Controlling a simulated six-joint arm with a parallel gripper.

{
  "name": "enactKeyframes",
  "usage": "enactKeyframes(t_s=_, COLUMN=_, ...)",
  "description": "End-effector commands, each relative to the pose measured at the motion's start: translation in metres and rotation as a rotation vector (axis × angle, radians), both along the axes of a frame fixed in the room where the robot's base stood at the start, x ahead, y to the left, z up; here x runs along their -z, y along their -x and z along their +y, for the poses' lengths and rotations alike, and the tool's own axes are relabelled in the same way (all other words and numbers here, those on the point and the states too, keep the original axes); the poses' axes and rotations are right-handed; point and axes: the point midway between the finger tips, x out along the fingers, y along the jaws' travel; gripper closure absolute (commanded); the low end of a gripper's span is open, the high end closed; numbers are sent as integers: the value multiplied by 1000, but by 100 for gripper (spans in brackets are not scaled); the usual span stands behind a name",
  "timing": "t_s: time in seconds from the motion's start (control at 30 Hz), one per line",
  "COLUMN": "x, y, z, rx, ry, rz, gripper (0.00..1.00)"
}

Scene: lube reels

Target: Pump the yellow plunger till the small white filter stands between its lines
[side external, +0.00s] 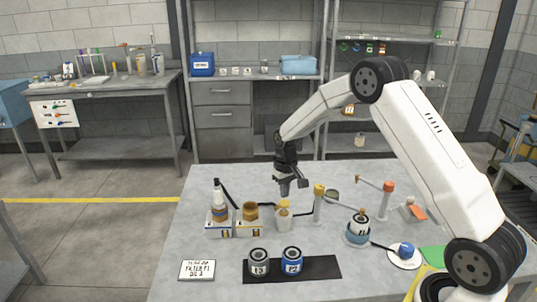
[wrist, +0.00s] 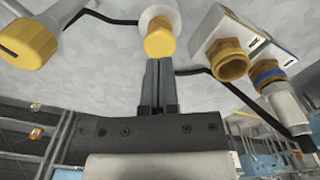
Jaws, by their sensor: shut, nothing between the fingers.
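My gripper (side external: 285,191) points down, shut and empty, just above a short pale cylinder (side external: 284,219) with a yellow plunger cap (side external: 284,204). In the wrist view the shut fingers (wrist: 158,68) end close to the round yellow cap (wrist: 160,43); I cannot tell whether they touch it. To the left in the side view stand a labelled block with a brass cup (side external: 250,211) and one with a white-topped, ringed fitting (side external: 218,192). The fitting also shows in the wrist view (wrist: 287,103). I cannot make out which part is the small white filter, nor its lines.
A yellow-capped post (side external: 319,203) stands close right of the plunger, an orange-capped post (side external: 387,200) farther right. Two cans, grey (side external: 258,262) and blue (side external: 292,261), sit on a black mat (side external: 322,268). A lettered card (side external: 197,270) lies front left. Dark hoses link the fittings.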

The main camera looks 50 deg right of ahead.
Motion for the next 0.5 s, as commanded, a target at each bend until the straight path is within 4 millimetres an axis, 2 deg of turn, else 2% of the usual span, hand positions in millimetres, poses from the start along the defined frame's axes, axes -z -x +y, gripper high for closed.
enactKeyframes(t_s=0.5, x=11, y=0, z=0, rx=0, ry=0, rz=0, gripper=100)
